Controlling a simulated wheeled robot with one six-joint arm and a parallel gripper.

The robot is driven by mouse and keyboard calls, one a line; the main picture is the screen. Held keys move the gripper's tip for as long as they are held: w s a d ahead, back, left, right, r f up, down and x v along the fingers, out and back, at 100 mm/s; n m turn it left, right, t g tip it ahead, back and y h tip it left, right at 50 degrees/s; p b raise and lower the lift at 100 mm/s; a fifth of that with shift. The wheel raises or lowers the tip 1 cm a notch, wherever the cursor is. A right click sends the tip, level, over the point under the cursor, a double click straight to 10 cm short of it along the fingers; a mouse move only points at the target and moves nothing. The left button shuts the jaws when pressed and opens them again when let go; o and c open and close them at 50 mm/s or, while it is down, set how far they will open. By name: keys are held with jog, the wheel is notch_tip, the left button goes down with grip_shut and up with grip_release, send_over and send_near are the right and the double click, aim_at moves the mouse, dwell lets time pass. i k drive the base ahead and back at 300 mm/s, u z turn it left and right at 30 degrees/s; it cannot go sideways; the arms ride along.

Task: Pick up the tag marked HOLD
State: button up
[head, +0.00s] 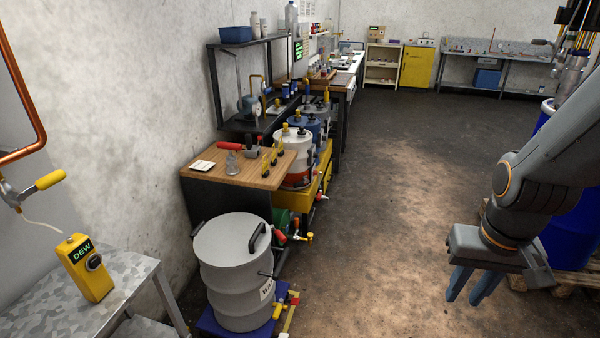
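No tag on which I can read HOLD shows in the head view. A small white card or tag (202,167) lies flat on the left part of the wooden bench top (255,180); its print is too small to read. My gripper (463,302) hangs at the right, above the floor, with its two blue fingers pointing down. It is well apart from the bench and holds nothing that I can see. The fingers lie close together in this view, so their opening is unclear.
A grey drum (235,270) stands in front of the bench, with more drums (297,155) behind it. A yellow DEW meter (90,268) stands on a metal table (130,285) at left. A blue drum (565,225) is behind my arm. The middle floor is clear.

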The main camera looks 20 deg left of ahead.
aim_at(265, 171)
jog(key=z, duration=0.25)
jog(key=i, duration=2.7)
jog(key=u, duration=1.25)
jog(key=i, duration=0.85)
jog(key=u, duration=1.2)
jog(key=i, duration=0.35)
jog(key=u, duration=0.25)
